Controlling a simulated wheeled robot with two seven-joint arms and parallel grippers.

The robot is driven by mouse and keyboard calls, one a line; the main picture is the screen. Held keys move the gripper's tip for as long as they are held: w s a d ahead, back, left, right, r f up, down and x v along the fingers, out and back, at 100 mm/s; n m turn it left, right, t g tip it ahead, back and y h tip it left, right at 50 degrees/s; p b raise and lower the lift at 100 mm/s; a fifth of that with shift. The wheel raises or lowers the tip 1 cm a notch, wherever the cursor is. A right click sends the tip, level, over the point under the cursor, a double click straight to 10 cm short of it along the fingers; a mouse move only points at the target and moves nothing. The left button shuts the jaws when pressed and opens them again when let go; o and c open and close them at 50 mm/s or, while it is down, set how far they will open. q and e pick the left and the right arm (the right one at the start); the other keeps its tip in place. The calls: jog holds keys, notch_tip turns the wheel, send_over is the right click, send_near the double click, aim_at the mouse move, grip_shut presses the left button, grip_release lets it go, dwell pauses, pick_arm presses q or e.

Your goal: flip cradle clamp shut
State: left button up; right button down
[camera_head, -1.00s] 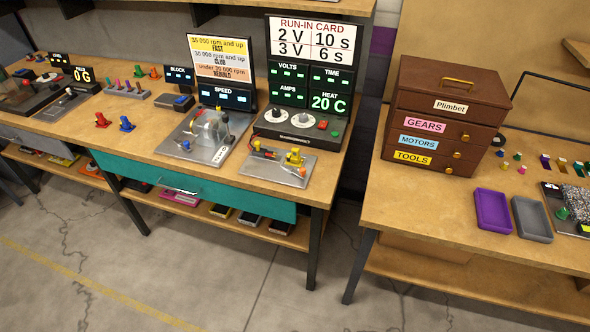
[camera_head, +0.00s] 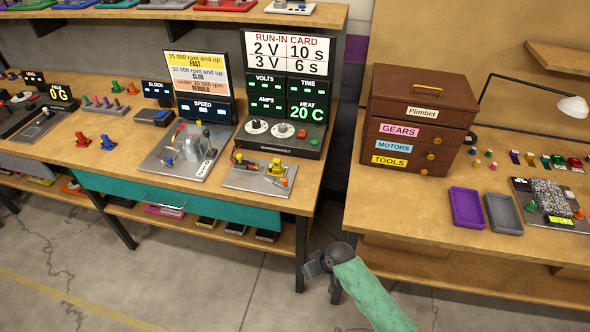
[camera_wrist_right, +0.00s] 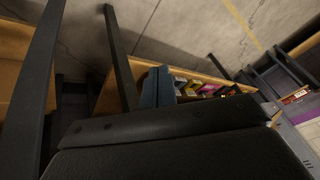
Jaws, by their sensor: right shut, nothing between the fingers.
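A grey metal plate (camera_head: 238,178) at the front of the left bench carries a yellow cradle-like fixture (camera_head: 277,169), with a red and yellow piece and wires at its left end and an orange-tipped part at its right. The clamp's exact position is too small to tell. My right gripper (camera_head: 312,267) is in front of the bench's right leg, below and to the right of the plate, apart from it. Its fingers also show in the right wrist view (camera_wrist_right: 159,87), closed together and empty. My left gripper is in neither view.
Behind the plate stands a control box (camera_head: 283,142) with dials and a run-in card. A speed tester (camera_head: 188,150) is to its left. A gap separates the left bench from the right bench, which holds a brown drawer chest (camera_head: 418,120) and a purple tray (camera_head: 467,208).

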jog(key=w+a+r+n+y+p, duration=0.1)
jog(key=w+a+r, duration=0.1)
jog(key=r, duration=0.5)
jog(key=w+a+r+n+p, duration=0.1)
jog(key=w+a+r+n, duration=0.1)
jog(key=r, duration=0.6)
jog(key=w+r, duration=0.2)
jog(key=w, duration=0.1)
jog(key=w+d+r+g, duration=0.1)
jog(key=w+r, duration=0.1)
jog(key=w, duration=0.1)
jog(key=w+d+r+n+g+y, duration=0.1)
jog(key=w+r, duration=0.2)
jog(key=w, duration=0.1)
jog(key=shift+w+d+r, duration=0.1)
jog(key=shift+d, duration=0.05)
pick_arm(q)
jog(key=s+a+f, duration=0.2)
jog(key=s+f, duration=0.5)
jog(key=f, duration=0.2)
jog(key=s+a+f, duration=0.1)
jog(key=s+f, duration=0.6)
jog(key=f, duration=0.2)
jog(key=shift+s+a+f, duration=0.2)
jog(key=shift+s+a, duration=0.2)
pick_arm(e)
jog(key=w+d+r+m, duration=0.1)
jog(key=w+d+r, duration=0.7)
jog(key=w, duration=0.3)
jog(key=shift+d+r, duration=0.2)
